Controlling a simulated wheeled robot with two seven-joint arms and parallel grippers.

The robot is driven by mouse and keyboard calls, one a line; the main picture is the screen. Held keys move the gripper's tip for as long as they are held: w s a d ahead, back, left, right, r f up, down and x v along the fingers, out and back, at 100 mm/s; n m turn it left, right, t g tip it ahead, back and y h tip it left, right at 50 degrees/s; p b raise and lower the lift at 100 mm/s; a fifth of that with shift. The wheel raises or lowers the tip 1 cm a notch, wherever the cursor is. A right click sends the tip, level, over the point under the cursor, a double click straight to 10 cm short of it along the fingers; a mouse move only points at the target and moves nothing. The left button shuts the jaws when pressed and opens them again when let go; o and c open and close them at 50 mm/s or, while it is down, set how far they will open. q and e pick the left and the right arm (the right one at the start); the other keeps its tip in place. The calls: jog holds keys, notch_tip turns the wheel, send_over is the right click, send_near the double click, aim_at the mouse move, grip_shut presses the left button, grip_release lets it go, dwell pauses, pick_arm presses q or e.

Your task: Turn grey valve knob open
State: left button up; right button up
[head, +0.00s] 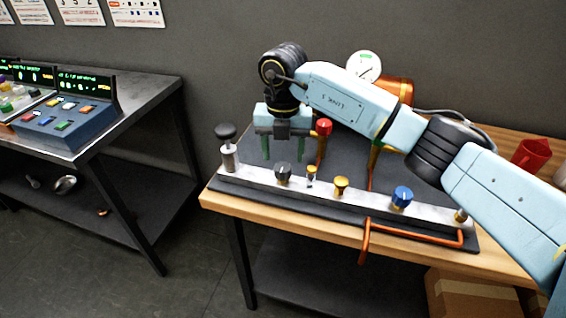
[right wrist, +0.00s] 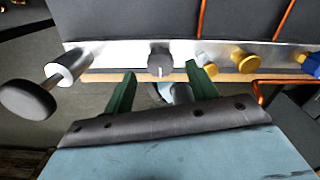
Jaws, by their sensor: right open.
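The grey valve knob (head: 283,171) is dark grey and sits on the silver manifold bar (head: 325,192) at the front of the wooden bench. In the right wrist view the knob (right wrist: 160,62) has a pale pointer line and lies just beyond the gap between the fingertips. My right gripper (head: 279,154) has green fingers pointing down and is open and empty above and behind the knob in the head view. In the right wrist view its fingers (right wrist: 160,72) are spread to either side, apart from the knob. My left gripper is not in view.
A black-topped plunger (head: 227,145) stands left of the knob. Small brass fitting (head: 311,175), yellow knob (head: 341,186) and blue knob (head: 402,196) sit to its right. A red knob (head: 324,127) rises behind. Copper pipes (head: 410,232) run along the front right.

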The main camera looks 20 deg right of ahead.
aim_at(283, 166)
jog(key=shift+f, duration=1.95)
jog(key=c, duration=1)
